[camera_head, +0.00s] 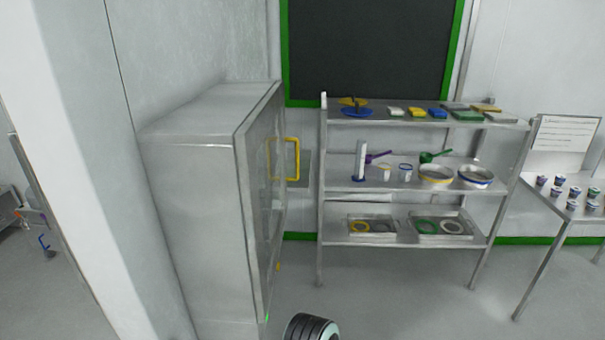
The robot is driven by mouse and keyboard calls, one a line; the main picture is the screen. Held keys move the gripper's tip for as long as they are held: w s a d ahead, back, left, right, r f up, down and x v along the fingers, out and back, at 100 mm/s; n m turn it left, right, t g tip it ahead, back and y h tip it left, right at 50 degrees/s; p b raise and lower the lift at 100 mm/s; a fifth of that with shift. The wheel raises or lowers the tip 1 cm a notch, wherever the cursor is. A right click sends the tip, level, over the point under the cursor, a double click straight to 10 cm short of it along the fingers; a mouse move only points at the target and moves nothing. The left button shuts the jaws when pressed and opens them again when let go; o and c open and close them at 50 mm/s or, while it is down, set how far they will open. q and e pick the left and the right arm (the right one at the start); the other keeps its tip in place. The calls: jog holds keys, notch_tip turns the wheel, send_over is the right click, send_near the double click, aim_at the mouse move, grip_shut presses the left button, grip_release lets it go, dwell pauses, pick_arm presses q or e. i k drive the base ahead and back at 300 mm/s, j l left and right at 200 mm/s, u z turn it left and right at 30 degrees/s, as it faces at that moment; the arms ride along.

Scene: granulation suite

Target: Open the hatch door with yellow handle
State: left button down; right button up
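A tall grey metal cabinet (195,190) stands left of the middle in the head view. Its hatch door (254,215) is on the right-hand face, seen at a steep angle, and looks shut. A yellow handle (296,159) sticks out from the door's upper part towards the right. A dark rounded part of my own arm (311,328) shows at the bottom edge, below and right of the door, apart from the handle. Neither gripper's fingers can be seen.
A metal shelf rack (425,122) with bowls, scoops and coloured blocks stands right of the cabinet, close to the handle side. A table (563,212) with several small cups is at the far right. The floor (400,300) before the rack is clear.

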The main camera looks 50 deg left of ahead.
aim_at(250, 137)
jog(key=u, duration=0.4)
jog(key=i+u, duration=0.1)
jog(key=u, duration=0.75)
jog(key=l+u, duration=0.1)
jog(key=u, duration=0.75)
jog(key=i+l+u, duration=0.1)
jog(key=u, duration=0.25)
jog(key=l+u, duration=0.15)
jog(key=u, duration=0.2)
jog(key=i+l+u, duration=0.1)
jog(key=u, duration=0.3)
jog(key=i+l+u, duration=0.1)
jog(key=l+u, duration=0.15)
jog(key=l, duration=0.3)
jog(key=l+u, duration=0.3)
jog(key=l, duration=0.25)
jog(key=i, duration=0.05)
